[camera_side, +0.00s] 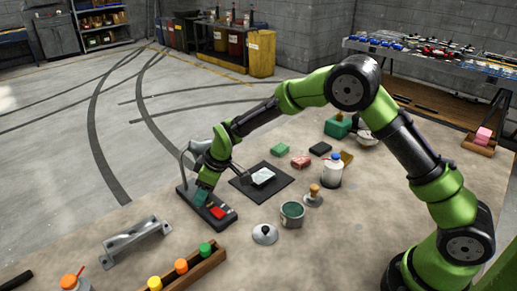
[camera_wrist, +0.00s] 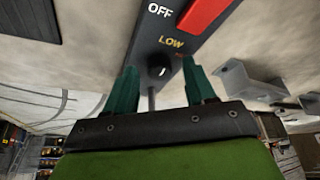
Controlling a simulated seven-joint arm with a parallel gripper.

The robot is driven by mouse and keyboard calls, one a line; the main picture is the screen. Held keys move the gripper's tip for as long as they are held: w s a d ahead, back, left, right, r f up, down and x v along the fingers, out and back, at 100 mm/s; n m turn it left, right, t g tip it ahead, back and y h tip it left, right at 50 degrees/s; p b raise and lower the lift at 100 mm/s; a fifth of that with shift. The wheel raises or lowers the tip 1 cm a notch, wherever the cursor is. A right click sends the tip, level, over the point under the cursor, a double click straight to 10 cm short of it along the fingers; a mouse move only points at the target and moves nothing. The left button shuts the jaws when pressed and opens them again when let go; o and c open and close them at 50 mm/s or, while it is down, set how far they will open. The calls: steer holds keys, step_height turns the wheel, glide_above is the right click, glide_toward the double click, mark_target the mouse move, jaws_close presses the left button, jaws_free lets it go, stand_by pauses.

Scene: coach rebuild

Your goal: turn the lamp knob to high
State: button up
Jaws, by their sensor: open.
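The lamp's dark base (camera_side: 226,217) lies at the left of the bench in the side view, with a red switch on top. In the wrist view the base (camera_wrist: 200,48) shows the red switch (camera_wrist: 207,10), the words OFF and LOW, and a third label mostly hidden by a finger. The round black lamp knob (camera_wrist: 157,67) has a small white mark. My gripper (camera_wrist: 159,72) is open, with its green fingers on either side of the knob; I cannot tell whether they touch it. In the side view my gripper (camera_side: 203,194) is low over the base's far end and hides the knob.
A dark mat (camera_side: 245,187) with a pale block lies right of the base. A grey metal bracket (camera_side: 136,240) and a wooden rack (camera_side: 190,270) of coloured caps stand nearer the camera. A green-filled cup (camera_side: 292,214) and white bottle (camera_side: 332,172) stand further right.

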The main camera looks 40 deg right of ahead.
steer(key=shift+c, duration=0.5)
jaws_close()
steer(key=shift+m, duration=0.3)
steer(key=m, duration=0.1)
steer(key=m+h, duration=0.1)
steer(key=m, duration=0.1)
steer(key=m+t+h, duration=0.1)
steer(key=m, duration=0.1)
steer(key=shift+s+a, duration=0.1)
steer(key=shift+a, duration=0.2)
steer(key=m+h, duration=0.1)
steer(key=m, duration=0.2)
steer(key=m+h, duration=0.1)
steer(key=m, duration=0.2)
steer(key=shift+a+g, duration=0.1)
steer(key=shift+g, duration=0.2)
steer(key=shift+m, duration=0.3)
steer(key=shift+o, duration=0.5)
jaws_free()
